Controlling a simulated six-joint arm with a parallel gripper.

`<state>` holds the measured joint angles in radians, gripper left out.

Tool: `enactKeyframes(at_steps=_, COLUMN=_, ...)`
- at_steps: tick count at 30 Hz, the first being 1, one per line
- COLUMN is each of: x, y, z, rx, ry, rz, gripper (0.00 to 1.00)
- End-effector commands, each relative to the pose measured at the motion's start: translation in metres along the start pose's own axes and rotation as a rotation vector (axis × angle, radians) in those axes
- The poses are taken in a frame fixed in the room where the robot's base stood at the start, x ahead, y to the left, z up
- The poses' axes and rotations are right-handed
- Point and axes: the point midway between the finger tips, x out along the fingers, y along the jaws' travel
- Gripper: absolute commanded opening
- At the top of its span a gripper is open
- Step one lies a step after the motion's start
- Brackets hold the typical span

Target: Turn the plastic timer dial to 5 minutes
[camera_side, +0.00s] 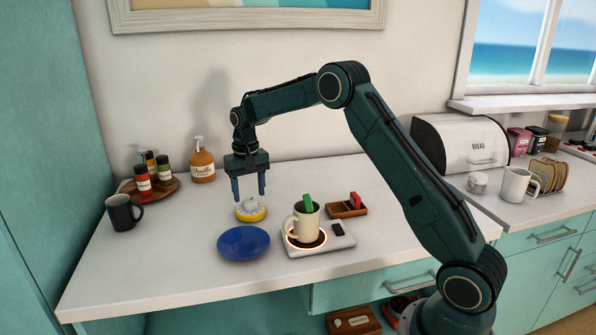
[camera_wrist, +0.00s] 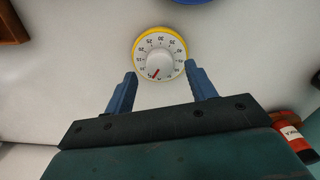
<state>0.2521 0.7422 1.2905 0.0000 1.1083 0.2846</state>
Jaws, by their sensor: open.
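The timer (camera_side: 250,211) is a round white dial with a yellow rim, lying on the white counter behind the blue plate. In the wrist view, the timer (camera_wrist: 160,54) shows its numbered face with a pale central knob and a red mark at the lower edge. The exact setting is too small to read surely. My gripper (camera_side: 249,199) is open and points down above the timer. In the wrist view, its two blue fingers (camera_wrist: 160,72) are spread wide, one toward each side of the dial. Nothing is between the fingertips except the view of the timer.
A blue plate (camera_side: 244,242) lies just in front of the timer. A mug (camera_side: 304,226) stands on a lit warmer (camera_side: 336,244) to the right, near a wooden tray (camera_side: 347,209). A black mug (camera_side: 122,213), spice jars (camera_side: 143,180) and a soap bottle (camera_side: 202,162) stand left and behind.

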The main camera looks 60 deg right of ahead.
Motion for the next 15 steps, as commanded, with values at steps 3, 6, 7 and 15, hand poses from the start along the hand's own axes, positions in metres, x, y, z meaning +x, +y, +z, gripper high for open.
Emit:
enactKeyframes(at_steps=3, x=-0.019, y=0.000, z=-0.001, rx=0.000, ry=0.003, rz=-0.001, gripper=0.56)
enactKeyframes(at_steps=6, x=-0.037, y=0.000, z=-0.001, rx=0.000, ry=0.005, rz=-0.001, gripper=0.56)
enactKeyframes(at_steps=7, x=-0.042, y=0.000, z=-0.001, rx=0.000, ry=0.005, rz=-0.001, gripper=0.56)
enactKeyframes(at_steps=15, x=-0.086, y=0.000, z=-0.001, rx=0.000, ry=0.004, rz=-0.001, gripper=0.56)
